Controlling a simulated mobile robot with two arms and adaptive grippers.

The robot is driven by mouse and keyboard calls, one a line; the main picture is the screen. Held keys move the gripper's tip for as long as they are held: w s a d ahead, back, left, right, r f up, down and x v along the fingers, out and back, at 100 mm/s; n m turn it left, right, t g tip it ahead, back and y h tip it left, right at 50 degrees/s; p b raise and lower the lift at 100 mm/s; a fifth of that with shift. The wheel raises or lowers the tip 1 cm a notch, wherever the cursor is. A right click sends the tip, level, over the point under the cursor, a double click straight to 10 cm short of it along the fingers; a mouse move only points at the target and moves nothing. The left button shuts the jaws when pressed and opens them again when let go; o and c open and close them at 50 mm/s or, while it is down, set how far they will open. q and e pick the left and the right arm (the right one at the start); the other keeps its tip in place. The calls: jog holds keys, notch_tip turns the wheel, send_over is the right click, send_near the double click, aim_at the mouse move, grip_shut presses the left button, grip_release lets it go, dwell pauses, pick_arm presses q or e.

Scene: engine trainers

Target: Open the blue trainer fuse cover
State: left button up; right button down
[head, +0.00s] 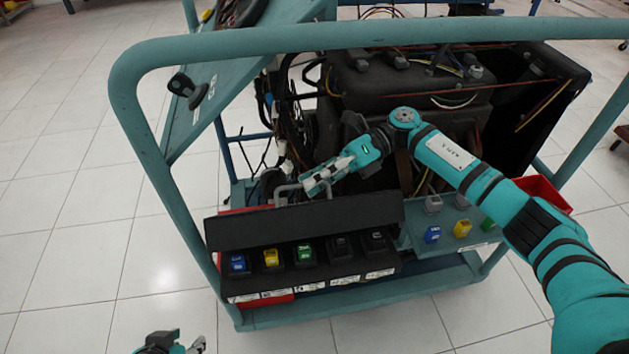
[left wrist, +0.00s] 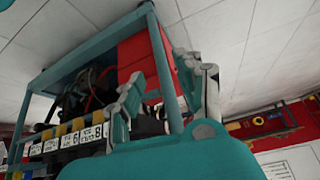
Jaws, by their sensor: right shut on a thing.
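The blue trainer (head: 335,38) is a blue-green tubular frame around a dark engine, in the middle of the head view. Its black fuse cover (head: 300,222) stands raised along the back of the fuse box (head: 320,279), with blue, yellow, green and black fuses exposed below it. My right gripper (head: 312,184) reaches in from the right behind the cover and is shut on its grey handle (head: 287,190); the exact contact is partly hidden. My left gripper (head: 183,347) is at the bottom edge, apart from the trainer. In the left wrist view its fingers (left wrist: 168,92) are spread and empty.
More coloured fuses (head: 462,228) sit on a ledge right of the box, partly beside my right arm. A red bin (head: 541,193) is behind that arm. Loose wiring (head: 285,100) hangs left of the engine. White tiled floor (head: 90,200) is clear to the left.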

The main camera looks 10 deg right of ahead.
pick_arm(q)
jog(key=d+h, duration=0.1)
jog(key=d, duration=0.1)
jog(key=w+d+r+m+h, duration=0.1)
jog(key=d, duration=0.2)
jog(key=d+m, duration=0.1)
jog(key=d, duration=0.2)
jog(key=shift+w+r+h, duration=0.25)
jog(key=shift+w+h, duration=0.05)
jog(key=shift+h, duration=0.1)
grip_shut()
jog(key=m+g, duration=0.1)
jog(key=m, duration=1.2)
send_near(296, 208)
jog(key=shift+h, duration=0.3)
jog(key=x, duration=0.3)
jog(key=d+x, duration=0.1)
jog(key=x, duration=0.1)
jog(key=shift+s+d+f, duration=0.15)
jog(key=shift+w+f, duration=0.15)
jog(key=shift+w, duration=1.1)
jog(key=shift+w+f, duration=0.2)
jog(key=shift+w, duration=0.45)
